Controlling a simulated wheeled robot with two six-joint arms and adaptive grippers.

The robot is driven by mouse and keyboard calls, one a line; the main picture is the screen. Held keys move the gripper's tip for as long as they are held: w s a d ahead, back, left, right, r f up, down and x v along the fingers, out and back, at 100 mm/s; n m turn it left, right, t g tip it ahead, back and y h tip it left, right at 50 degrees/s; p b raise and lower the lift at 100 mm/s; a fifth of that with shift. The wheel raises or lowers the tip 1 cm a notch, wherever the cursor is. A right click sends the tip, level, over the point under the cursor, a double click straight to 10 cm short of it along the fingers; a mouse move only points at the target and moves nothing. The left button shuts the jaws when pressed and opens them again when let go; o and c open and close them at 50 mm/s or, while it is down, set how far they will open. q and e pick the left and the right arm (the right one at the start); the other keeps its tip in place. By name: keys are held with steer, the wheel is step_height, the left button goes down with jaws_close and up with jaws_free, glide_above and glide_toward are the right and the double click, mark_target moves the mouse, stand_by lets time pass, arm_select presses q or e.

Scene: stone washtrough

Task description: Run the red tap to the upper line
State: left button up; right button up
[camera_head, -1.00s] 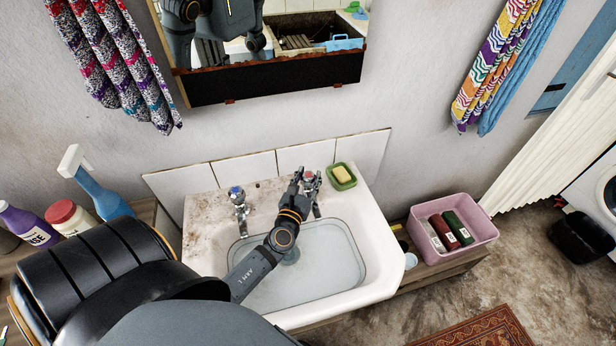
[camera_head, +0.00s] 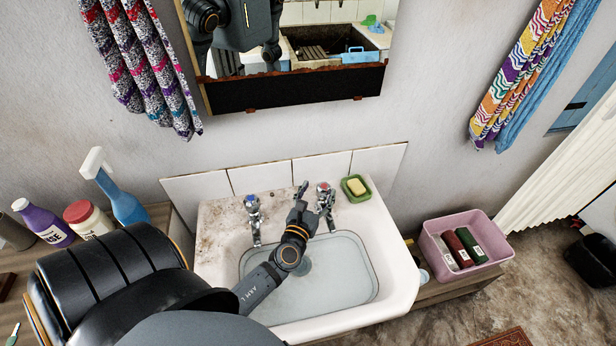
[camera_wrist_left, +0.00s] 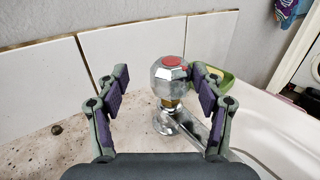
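The red tap (camera_head: 325,193), chrome with a red cap, stands at the back right of the white basin (camera_head: 400,255). It also shows in the left wrist view (camera_wrist_left: 168,82). In the left wrist view the left gripper (camera_wrist_left: 158,76) is open and empty. The tap shows between its fingers, nearer the right one. Pale water (camera_head: 330,285) lies in the basin. I cannot make out a level line; my left arm covers part of the basin. My right gripper is not in view.
A blue-capped tap (camera_head: 252,207) stands at the back left of the basin. A green soap dish (camera_head: 364,195) sits close right of the red tap. Bottles stand at the left; a pink bin (camera_head: 430,248) is at the right. Tiles back the basin.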

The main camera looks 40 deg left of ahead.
arm_select(q)
steer(key=a+v, duration=0.1)
steer(key=v, duration=0.9)
steer(key=shift+s, duration=0.35)
steer(key=shift+f, duration=0.1)
